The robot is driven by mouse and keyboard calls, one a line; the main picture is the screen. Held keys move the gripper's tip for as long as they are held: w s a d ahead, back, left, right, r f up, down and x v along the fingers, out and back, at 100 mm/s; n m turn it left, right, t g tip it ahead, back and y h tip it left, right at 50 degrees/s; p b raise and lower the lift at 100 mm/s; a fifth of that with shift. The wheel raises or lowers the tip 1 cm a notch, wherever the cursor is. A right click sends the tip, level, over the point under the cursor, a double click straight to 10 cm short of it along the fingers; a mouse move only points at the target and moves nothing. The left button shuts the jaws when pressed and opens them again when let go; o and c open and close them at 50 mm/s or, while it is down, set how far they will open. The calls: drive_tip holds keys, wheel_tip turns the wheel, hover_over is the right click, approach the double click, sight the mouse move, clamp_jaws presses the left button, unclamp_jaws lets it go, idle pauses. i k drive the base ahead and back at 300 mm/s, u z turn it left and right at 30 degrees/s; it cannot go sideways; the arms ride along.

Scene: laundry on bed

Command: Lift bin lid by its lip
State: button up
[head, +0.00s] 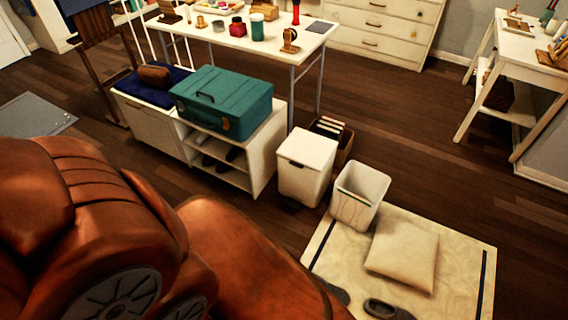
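A white lidded bin (300,186) stands on the wood floor near the middle of the head view, right of the low white bench. Its flat white lid (309,147) lies shut on top. A small dark notch shows under the lid's near edge (296,164), at the lip. My gripper is not in view, so its state and its distance from the lid do not show.
An open white basket (360,196) stands close to the bin's right. A brown box (343,146) is behind it. The white bench (262,168) carries a teal case (222,100). A cushion (402,254) and slippers lie on the rug (462,262).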

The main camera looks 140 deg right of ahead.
sight(303, 147)
drive_tip(key=z, duration=5.75)
drive_tip(key=i, duration=0.35)
drive_tip(key=u, duration=2.05)
